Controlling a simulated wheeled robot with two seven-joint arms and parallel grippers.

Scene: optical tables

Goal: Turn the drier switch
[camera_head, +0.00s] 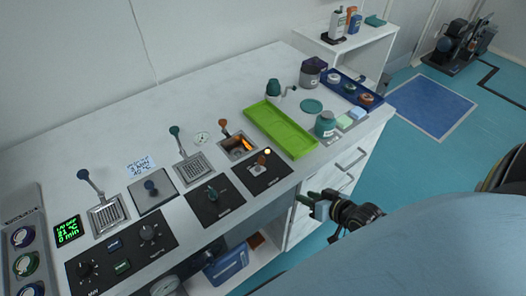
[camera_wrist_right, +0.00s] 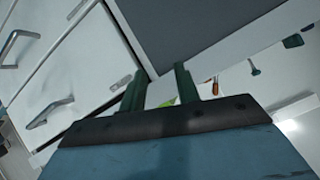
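Several controls are set in the white bench top, and I cannot tell from labels which is the drier switch. A black plate with an orange-brown lever switch (camera_head: 262,159) lies near the front edge. Left of it is a black plate with a dark green switch (camera_head: 212,194). Further left, a black panel (camera_head: 121,258) carries round knobs, near a small display with green text (camera_head: 68,231). My right gripper (camera_head: 312,203) is in front of the bench drawers, below the top and touching no switch. Its two green fingers stand apart and empty in the right wrist view (camera_wrist_right: 160,85). My left gripper is not in view.
A green tray (camera_head: 280,129) and teal jar (camera_head: 325,124) stand on the bench's right. Levers with grilles (camera_head: 194,166) stand behind the switches. Drawer handles (camera_head: 351,159) stick out from the bench front near my right gripper.

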